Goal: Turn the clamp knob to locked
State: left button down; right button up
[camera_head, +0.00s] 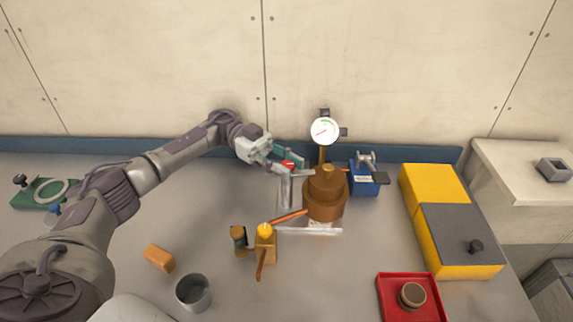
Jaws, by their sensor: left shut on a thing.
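My left gripper (276,161) reaches in from the left and is shut at the red clamp knob (288,164). The knob sits at the top of a grey clamp post (285,188), left of a brown copper vessel (326,192). The gripper fingers hide part of the knob, and its exact turn angle is too small to tell. My right gripper is not in view.
A dial gauge (324,130) stands behind the vessel, with a blue vise (364,178) to the right. A yellow valve piece (265,233), a grey cup (193,292) and an orange block (159,258) are in front. A red tray (387,300) and yellow box (434,184) are right.

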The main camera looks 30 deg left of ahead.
aim_at(287, 164)
pick_arm(q)
jog(key=c, duration=0.9)
grip_release()
jog(key=shift+o, duration=0.2)
notch_tip(287, 164, up, 10)
jog(key=shift+f, duration=0.1)
